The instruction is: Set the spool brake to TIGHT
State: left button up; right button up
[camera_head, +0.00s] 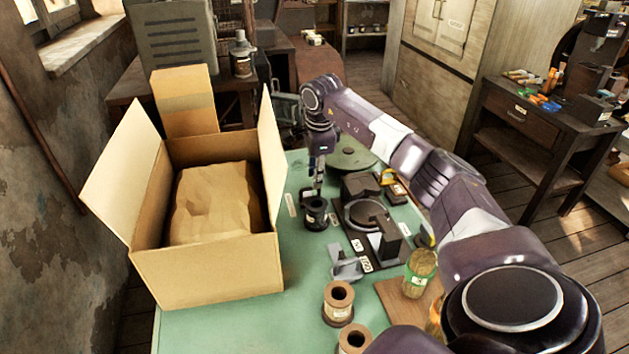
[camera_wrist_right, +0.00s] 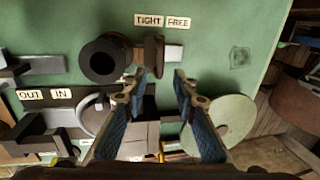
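The spool brake (camera_wrist_right: 153,55) is a small brown block beside a black spool (camera_wrist_right: 102,58) in the right wrist view. It sits below the TIGHT label (camera_wrist_right: 149,20), with a bare pale strip to its right below the FREE label (camera_wrist_right: 179,22). My right gripper (camera_wrist_right: 159,76) is open, its two blue-padded fingers apart with the brake showing between and just beyond their tips. I cannot tell whether either finger touches it. In the head view my right gripper (camera_head: 317,187) points down by the black spool (camera_head: 316,213), and the brake is too small to make out. My left gripper is not in view.
An open cardboard box (camera_head: 205,270) stands on the left of the green table (camera_head: 240,325). A round green disc (camera_head: 352,157) lies behind the gripper. A press-like device (camera_head: 368,213), a glass jar (camera_head: 420,272) and brown spools (camera_head: 338,300) stand nearby.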

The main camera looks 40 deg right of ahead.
jog(key=shift+w+d+f, duration=0.1)
jog(key=shift+w+f, duration=0.05)
jog(key=shift+f, duration=0.65)
jog(key=shift+w+d+f, duration=0.1)
jog(key=shift+f, duration=0.65)
jog(key=shift+c, duration=0.4)
grip_shut()
